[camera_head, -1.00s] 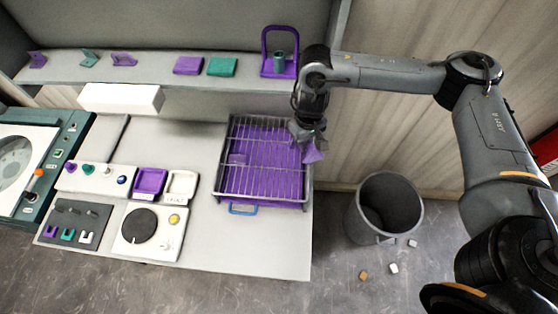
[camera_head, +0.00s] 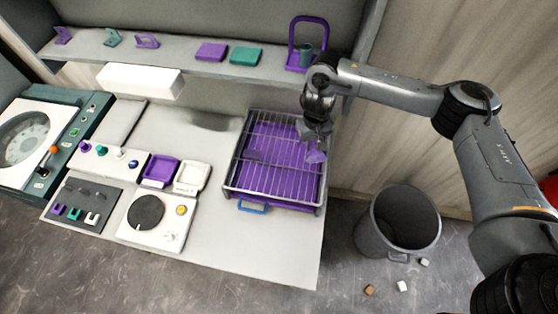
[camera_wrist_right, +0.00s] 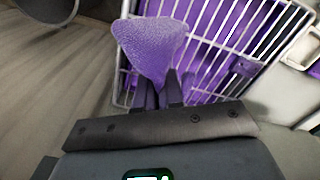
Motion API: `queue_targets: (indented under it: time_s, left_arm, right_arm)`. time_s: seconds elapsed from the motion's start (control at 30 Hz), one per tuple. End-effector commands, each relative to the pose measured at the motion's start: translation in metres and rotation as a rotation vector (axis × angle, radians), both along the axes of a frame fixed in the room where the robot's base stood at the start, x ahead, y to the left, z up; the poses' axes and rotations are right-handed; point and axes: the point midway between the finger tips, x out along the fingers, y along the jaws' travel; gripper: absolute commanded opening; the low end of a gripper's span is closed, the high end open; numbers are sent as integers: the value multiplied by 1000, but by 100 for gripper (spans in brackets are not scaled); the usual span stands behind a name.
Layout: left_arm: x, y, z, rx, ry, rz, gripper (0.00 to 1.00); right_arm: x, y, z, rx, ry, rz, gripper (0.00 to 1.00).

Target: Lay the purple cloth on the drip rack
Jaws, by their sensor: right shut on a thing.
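The purple cloth (camera_wrist_right: 152,48) hangs from my right gripper, which is shut on it in the right wrist view (camera_wrist_right: 160,92). In the head view the cloth (camera_head: 316,156) shows as a small purple piece under my right gripper (camera_head: 314,138), at the right side of the drip rack. The drip rack (camera_head: 232,190) is a grey wire grid over a purple tray on the counter. Its bars also show in the right wrist view (camera_wrist_right: 238,30), behind the cloth. I cannot tell whether the cloth touches the bars. My left gripper is not in view.
A blue handle (camera_head: 252,207) sits at the rack's front. A shelf (camera_head: 190,57) behind holds purple and teal pieces and a purple stand (camera_head: 293,50). Switch panels and small trays lie left. A grey bin (camera_head: 385,250) stands on the floor at right.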

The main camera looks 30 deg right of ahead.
Motion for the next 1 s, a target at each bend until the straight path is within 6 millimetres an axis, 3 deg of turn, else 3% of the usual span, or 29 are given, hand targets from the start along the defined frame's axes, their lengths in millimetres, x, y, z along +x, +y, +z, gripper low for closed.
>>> queue_targets:
  time_s: [0.2, 0.5, 0.97, 1.0]
  left_arm:
    - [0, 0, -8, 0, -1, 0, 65]
    - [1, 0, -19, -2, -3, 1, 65]
    - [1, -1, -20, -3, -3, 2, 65]
    - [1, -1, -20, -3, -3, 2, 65]
  right_arm:
    - [26, 22, -22, 2, 2, 1, 0]
    - [25, 21, -54, 1, 2, 0, 0]
    - [25, 20, -60, 0, 1, 0, 0]
    - [25, 20, -60, 0, 1, 0, 10]
